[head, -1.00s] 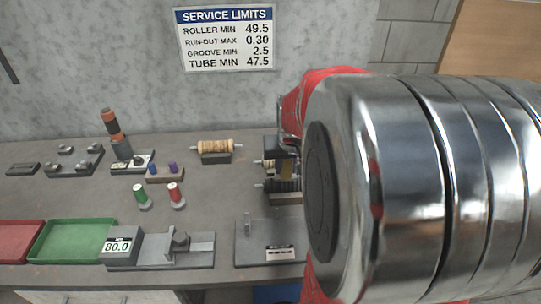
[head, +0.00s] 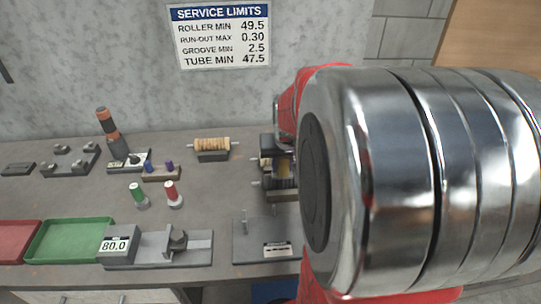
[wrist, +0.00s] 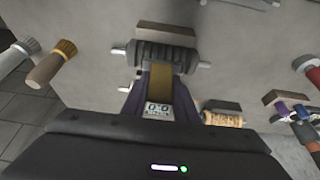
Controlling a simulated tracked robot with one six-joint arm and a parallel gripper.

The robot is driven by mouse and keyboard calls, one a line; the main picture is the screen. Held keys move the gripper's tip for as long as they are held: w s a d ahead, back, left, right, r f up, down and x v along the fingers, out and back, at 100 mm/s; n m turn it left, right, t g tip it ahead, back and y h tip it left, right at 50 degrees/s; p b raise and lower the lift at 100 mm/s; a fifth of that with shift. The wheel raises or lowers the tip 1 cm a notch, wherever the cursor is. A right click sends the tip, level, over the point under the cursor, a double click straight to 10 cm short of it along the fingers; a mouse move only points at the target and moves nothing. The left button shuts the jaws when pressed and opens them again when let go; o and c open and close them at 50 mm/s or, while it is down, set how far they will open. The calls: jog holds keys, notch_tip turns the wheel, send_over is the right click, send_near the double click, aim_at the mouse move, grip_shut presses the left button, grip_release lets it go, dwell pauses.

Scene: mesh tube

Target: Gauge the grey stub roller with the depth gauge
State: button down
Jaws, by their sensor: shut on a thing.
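My gripper (wrist: 162,95) is shut on the depth gauge, which has a yellow-brown body (wrist: 160,88) and a small display (wrist: 159,110) that seems to read 0.0. In the wrist view the grey ridged roller (wrist: 158,54), with pale shaft ends, lies on its stand just beyond the gauge tip. In the head view my arm hides part of this dark roller (head: 262,184), and the yellow gauge body (head: 284,168) shows over it. I cannot tell whether the gauge touches the roller.
A tan roller (head: 212,144) rests on a cradle to the left. A green tray (head: 60,257), a block marked 80.0 (head: 118,250) and a grey plate (head: 250,250) line the front. The wall sign (head: 220,35) lists service limits.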

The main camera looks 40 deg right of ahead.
dwell(0.5)
jog(key=shift+r, duration=3.55)
